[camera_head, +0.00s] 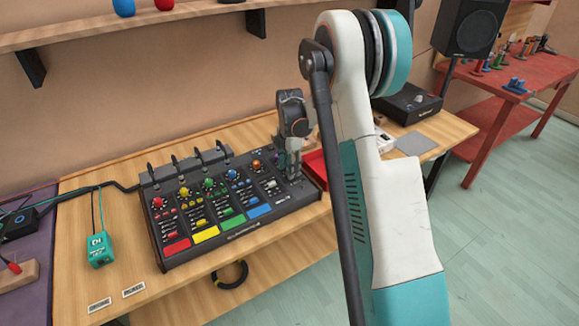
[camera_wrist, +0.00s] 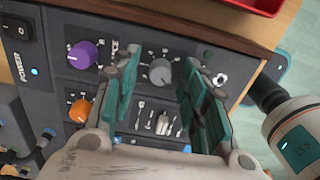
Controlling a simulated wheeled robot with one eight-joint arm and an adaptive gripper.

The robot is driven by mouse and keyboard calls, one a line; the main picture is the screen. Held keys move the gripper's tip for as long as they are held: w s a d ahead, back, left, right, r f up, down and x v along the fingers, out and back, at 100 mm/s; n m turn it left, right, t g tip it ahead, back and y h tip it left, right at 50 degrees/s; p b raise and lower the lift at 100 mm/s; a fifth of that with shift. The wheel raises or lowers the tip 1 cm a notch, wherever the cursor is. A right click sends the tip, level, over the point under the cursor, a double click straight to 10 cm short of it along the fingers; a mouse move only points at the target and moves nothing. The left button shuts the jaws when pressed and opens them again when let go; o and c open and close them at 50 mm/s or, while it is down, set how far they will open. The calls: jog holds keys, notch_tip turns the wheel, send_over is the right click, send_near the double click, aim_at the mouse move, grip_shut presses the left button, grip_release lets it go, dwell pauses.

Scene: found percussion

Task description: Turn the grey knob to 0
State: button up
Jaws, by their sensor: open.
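The grey knob (camera_wrist: 160,72) sits on the dark mixer panel (camera_wrist: 85,20) in the wrist view, with a pale pointer line on its top. My gripper (camera_wrist: 165,92) is open above the panel. Its two teal-padded fingers stand to the left and right of the grey knob, with a gap on each side. I cannot tell whether the fingertips reach down to the knob's height. In the head view the mixer (camera_head: 230,205) stands on the wooden bench, and my gripper (camera_head: 291,165) is over its right end. The grey knob is hidden there.
A purple knob (camera_wrist: 83,54) and an orange knob (camera_wrist: 79,110) lie left of the fingers. A small silver toggle (camera_wrist: 220,79) is just right of them. A red tray (camera_head: 316,168) stands beside the mixer. A teal box (camera_head: 100,250) is on the bench's left.

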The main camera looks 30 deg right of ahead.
notch_tip(320, 180, up, 12)
dwell(0.5)
dwell(0.3)
